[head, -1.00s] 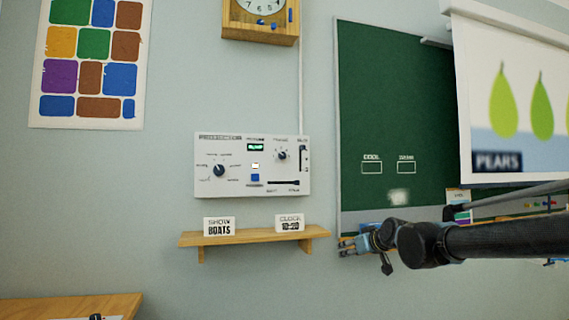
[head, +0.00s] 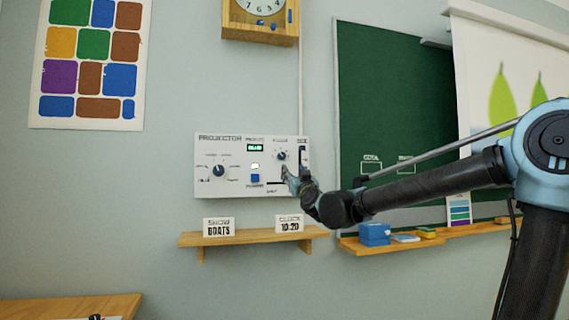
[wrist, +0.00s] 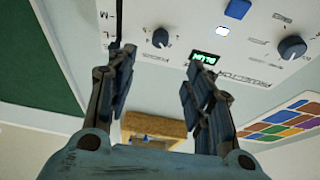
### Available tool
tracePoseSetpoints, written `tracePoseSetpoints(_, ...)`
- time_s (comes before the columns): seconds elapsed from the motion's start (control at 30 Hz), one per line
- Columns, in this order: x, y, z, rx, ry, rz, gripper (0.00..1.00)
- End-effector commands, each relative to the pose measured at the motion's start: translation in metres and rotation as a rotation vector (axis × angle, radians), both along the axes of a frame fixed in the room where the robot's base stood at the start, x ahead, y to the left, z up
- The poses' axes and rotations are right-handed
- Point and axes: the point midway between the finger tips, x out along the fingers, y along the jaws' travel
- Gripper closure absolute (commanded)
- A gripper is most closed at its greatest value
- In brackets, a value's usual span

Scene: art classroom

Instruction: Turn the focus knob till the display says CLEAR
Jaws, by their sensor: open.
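The white projector panel (head: 225,184) hangs on the wall above a small shelf. The focus knob (head: 282,156), dark and round, is at its upper right; in the wrist view it (wrist: 160,37) lies ahead of and between my fingertips. The small green-lit display (head: 255,148) is left of the knob; in the wrist view its text (wrist: 204,60) seems to read BLUR. My gripper (head: 289,173) is just below and right of the knob in the head view. In the wrist view my gripper (wrist: 157,64) has its fingers spread, with nothing between them, apart from the knob.
A larger dial (head: 219,170), a blue button (head: 255,178) and a vertical slider (head: 302,157) share the panel. The wooden shelf (head: 250,239) below holds SHOW BOATS and CLOCK 10:20 cards. A clock (head: 260,26) hangs above. The green chalkboard (head: 385,100) is at right.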

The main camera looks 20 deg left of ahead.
Motion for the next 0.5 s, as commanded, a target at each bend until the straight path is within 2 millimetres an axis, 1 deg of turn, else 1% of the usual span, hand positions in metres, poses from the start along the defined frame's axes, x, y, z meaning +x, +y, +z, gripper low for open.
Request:
tracePoseSetpoints(0.03, 0.007, 0.004, 0.003, -0.001, -0.001, -0.002, 0.52)
tracePoseSetpoints(0.5, 0.070, 0.042, 0.034, -0.001, 0.001, 0.000, 0.52)
